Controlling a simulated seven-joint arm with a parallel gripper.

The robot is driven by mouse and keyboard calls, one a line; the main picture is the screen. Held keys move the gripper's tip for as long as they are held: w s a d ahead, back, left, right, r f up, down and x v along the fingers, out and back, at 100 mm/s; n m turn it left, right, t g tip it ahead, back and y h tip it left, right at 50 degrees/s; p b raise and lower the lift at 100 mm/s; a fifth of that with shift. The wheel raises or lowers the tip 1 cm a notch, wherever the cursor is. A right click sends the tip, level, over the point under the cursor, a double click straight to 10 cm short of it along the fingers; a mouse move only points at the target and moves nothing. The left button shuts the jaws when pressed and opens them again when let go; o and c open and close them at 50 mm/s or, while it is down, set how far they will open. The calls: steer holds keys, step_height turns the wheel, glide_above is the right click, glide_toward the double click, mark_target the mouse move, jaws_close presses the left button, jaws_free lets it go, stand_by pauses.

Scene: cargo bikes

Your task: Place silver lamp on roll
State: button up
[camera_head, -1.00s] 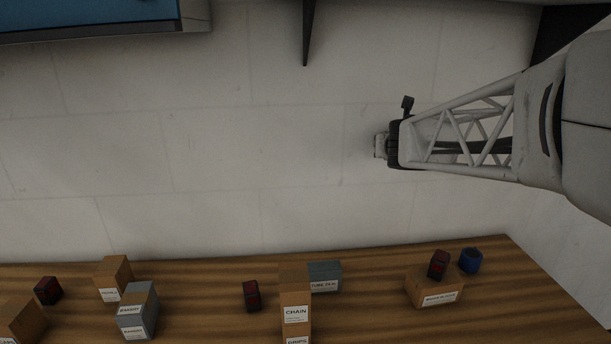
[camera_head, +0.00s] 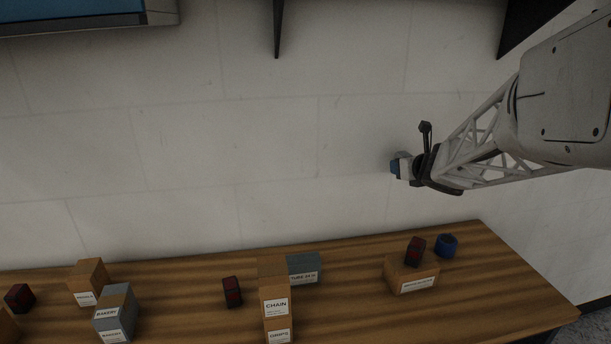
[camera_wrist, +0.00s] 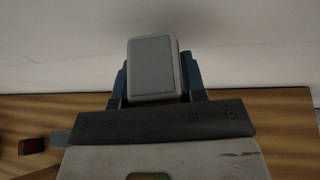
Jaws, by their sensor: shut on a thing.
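The silver lamp (camera_wrist: 153,68) is a small pale grey block with a darker grey face. In the wrist view it sits between the two blue fingers of my gripper (camera_wrist: 156,82), which is shut on it. In the head view my gripper (camera_head: 398,166) is in front of the pale wall, high above the right part of the table; the lamp is hard to make out there. The roll (camera_head: 447,246) is a short blue ring near the table's far right corner, below and to the right of my gripper in the picture. Nothing is seen on it.
On the wooden table (camera_head: 360,315), a red-and-black lamp (camera_head: 415,251) stands on a cardboard box (camera_head: 412,275) beside the roll. Another such lamp (camera_head: 232,292), a tall box (camera_head: 274,305) and a grey box (camera_head: 303,268) are further left. A dark bracket (camera_head: 278,30) is above.

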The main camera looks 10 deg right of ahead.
mark_target(448, 239)
steer(key=s+d+f+n+y, duration=0.1)
steer(key=s+d+f+y, duration=0.1)
steer(key=d+f, duration=0.3)
steer(key=s+d+f+n+y, duration=0.2)
steer(key=s+d+f, duration=0.3)
steer(key=d, duration=0.4)
steer(key=shift+s+d+f+n+g, duration=0.15)
steer(key=shift+d+f+n+g, duration=0.15)
steer(key=shift+g, duration=0.1)
steer(key=shift+f, duration=0.1)
steer(key=shift+f, duration=1.9)
steer(key=shift+f, duration=2)
steer(key=shift+f, duration=0.15)
steer(key=o, duration=0.9)
steer(key=shift+o, duration=0.2)
